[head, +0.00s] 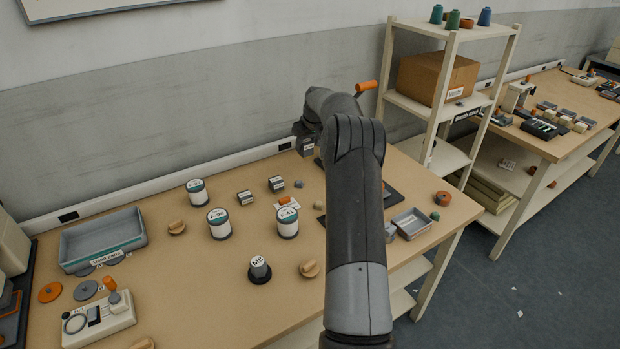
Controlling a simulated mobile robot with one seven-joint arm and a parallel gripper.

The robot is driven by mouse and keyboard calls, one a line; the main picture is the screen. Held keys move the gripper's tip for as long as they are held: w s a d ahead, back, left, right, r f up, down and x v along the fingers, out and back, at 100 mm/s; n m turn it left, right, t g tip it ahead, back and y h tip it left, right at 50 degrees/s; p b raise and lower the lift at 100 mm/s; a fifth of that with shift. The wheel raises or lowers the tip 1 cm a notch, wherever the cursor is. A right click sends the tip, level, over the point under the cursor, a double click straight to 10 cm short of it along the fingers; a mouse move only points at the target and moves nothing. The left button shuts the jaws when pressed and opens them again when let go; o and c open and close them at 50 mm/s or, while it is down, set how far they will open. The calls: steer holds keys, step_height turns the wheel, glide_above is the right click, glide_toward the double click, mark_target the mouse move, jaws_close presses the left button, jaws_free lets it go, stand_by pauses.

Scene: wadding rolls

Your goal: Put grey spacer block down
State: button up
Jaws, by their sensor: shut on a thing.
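My arm rises through the middle of the head view, bends at the top and reaches away over the table. My gripper (306,146) is at its far end, a dark shape above the back part of the table, left of the elbow. It is shut on the grey spacer block, but the fingertips and the block are too small and too covered to make out clearly. Whether the block touches anything below cannot be told. A small grey piece (298,184) lies on the wooden table (200,290), below and apart from the gripper.
White labelled rolls (219,224) and (288,222) stand upright left of my arm, near a dark-based weight marked M8 (260,268). A grey tray (104,240) is at the left. A small grey bin (411,223) and orange ring (443,198) are at the right. The front middle is mostly clear.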

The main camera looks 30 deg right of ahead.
steer(key=shift+s+d, duration=0.1)
steer(key=shift+d, duration=0.5)
steer(key=shift+d+f, duration=0.2)
steer(key=shift+f, duration=0.15)
step_height(320, 180, down, 9)
steer(key=shift+f, duration=0.15)
steer(key=shift+f, duration=0.1)
steer(key=o, duration=1.1)
steer(key=shift+c, duration=0.2)
